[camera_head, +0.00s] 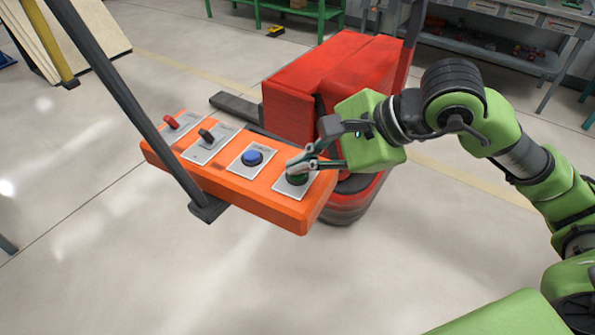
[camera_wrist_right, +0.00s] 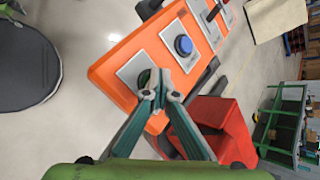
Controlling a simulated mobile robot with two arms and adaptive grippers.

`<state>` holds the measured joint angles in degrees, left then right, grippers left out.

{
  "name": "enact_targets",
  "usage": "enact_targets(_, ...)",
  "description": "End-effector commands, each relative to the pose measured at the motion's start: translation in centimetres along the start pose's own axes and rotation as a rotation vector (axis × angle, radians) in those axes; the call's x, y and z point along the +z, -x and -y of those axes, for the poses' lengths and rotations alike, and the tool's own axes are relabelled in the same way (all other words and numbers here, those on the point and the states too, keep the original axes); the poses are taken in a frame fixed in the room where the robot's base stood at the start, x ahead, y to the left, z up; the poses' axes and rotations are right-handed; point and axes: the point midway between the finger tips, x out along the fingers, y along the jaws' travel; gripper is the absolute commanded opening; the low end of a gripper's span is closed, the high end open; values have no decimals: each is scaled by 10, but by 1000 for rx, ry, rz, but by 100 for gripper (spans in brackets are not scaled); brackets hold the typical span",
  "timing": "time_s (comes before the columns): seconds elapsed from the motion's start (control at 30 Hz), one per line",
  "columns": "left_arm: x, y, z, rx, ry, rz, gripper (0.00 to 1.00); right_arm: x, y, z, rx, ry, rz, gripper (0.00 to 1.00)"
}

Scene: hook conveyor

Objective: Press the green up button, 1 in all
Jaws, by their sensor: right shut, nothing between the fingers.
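The green button (camera_head: 297,178) sits on a grey plate at the right end of an orange control panel (camera_head: 250,196). My right gripper (camera_head: 298,166) is shut and empty, its fingertips over the green button and hiding part of it. In the right wrist view the fingertips (camera_wrist_right: 160,90) lie over the plate, and a dark green edge of the button (camera_wrist_right: 144,78) shows beside them. I cannot tell whether the tips touch the button or whether it is pushed in. My left gripper is not in view.
A blue button (camera_head: 252,158), a black switch (camera_head: 206,136) and a red switch (camera_head: 171,122) share the panel. A dark post (camera_head: 130,100) crosses in front of it. A red machine (camera_head: 330,80) stands right behind. Open floor lies in front.

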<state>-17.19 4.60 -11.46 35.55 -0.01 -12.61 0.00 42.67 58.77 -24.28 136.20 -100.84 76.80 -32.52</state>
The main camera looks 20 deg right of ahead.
Motion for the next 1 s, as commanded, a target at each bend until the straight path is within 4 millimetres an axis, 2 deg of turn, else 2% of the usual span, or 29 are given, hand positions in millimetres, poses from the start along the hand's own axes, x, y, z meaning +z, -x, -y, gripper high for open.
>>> enact_targets(0.37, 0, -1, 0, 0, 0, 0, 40, -1, -1, -1, 3, -1, -2, 0)
enact_targets(0.7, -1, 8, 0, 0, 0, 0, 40, 7, 10, 7, 3, -1, -1, 0)
enact_targets(1.0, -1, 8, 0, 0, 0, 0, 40, 8, 11, 8, 2, -1, -1, 0)
